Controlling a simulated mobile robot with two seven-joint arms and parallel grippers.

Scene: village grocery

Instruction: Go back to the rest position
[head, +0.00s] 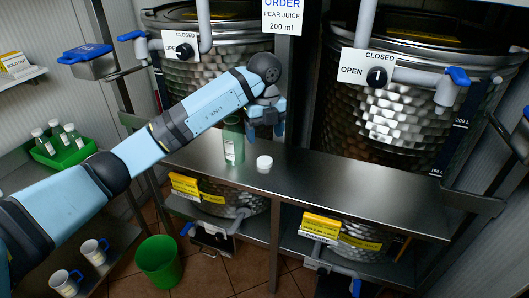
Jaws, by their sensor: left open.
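My left arm comes in from the left and reaches over the steel counter (340,185). My left gripper (264,132) points down and is open, a little above the counter. A greenish bottle (230,150) with a pale label stands upright on the counter just left of the gripper. Its top is partly hidden, and I cannot tell whether gripper and bottle touch. A white cap (264,162) lies on the counter below the gripper, apart from it. My right gripper is not in view.
Large steel tanks with taps stand behind the counter, their valve signs (368,68) reading open and closed. A green crate (65,155) of bottles is at left. Mugs (93,252) and a green bin (159,262) are lower left. The counter's right part is clear.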

